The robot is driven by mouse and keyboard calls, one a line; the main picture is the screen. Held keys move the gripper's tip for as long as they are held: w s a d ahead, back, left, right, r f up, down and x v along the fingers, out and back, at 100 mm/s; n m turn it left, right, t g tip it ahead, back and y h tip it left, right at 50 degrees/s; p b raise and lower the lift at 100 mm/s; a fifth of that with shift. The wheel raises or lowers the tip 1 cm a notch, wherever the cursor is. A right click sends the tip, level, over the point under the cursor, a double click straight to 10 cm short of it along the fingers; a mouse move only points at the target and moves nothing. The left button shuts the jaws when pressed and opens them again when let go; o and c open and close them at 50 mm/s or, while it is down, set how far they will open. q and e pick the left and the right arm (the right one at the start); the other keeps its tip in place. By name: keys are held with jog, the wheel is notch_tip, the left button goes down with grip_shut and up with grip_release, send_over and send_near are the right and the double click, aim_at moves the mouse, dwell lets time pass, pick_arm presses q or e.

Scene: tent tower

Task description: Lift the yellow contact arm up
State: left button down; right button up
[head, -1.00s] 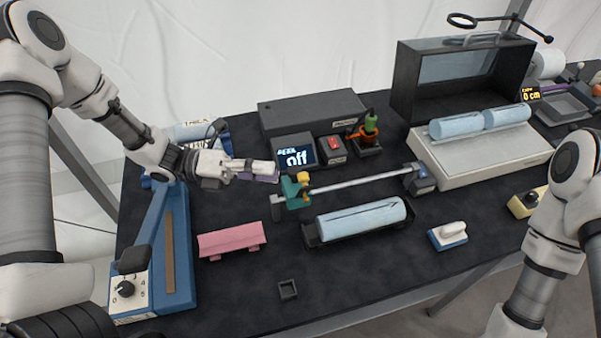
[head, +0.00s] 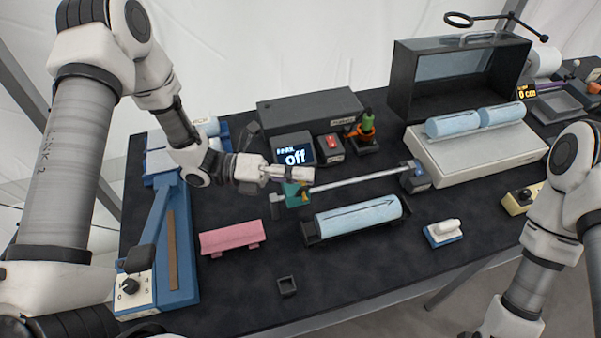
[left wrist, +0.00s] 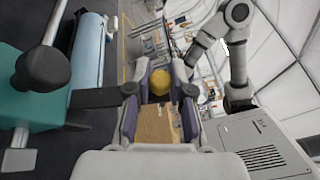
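The yellow contact arm shows its rounded yellow end (left wrist: 160,76) between the fingers in the left wrist view. It belongs to the teal carriage (head: 296,190) at the left end of a metal rail; the teal body also shows in the left wrist view (left wrist: 30,105). In the head view my left gripper (head: 308,174) covers most of the yellow part. Its fingers (left wrist: 160,82) stand apart on both sides of the yellow end, with gaps seeming to remain. Whether either finger touches it is unclear. My right arm shows at the right, but its gripper is out of frame.
The rail (head: 360,180) runs right to a grey end block (head: 414,176). A blue cylinder (head: 360,217) lies in a black cradle just in front. The display reading off (head: 295,156) and the red switch box (head: 329,147) stand close behind. A pink holder (head: 232,238) is front left.

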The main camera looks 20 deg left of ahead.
pick_arm(q)
jog(key=shift+w+a+f+n+b, duration=0.2)
jog(key=shift+w+a+n+b, duration=0.4)
jog(key=shift+b, duration=1.25)
jog(key=shift+w+d+r, duration=0.1)
jog(key=shift+w+r, duration=0.05)
jog(key=shift+r, duration=0.2)
jog(key=c, duration=1)
grip_release()
jog(key=shift+f, duration=0.1)
jog(key=a, duration=0.4)
jog(key=s+a, duration=0.1)
jog(key=a, duration=0.3)
jog(key=s+a, duration=0.1)
jog(key=a, duration=0.2)
jog(key=shift+s+a+f, duration=0.1)
jog(key=shift+a+f, duration=0.1)
jog(key=shift+a, duration=0.2)
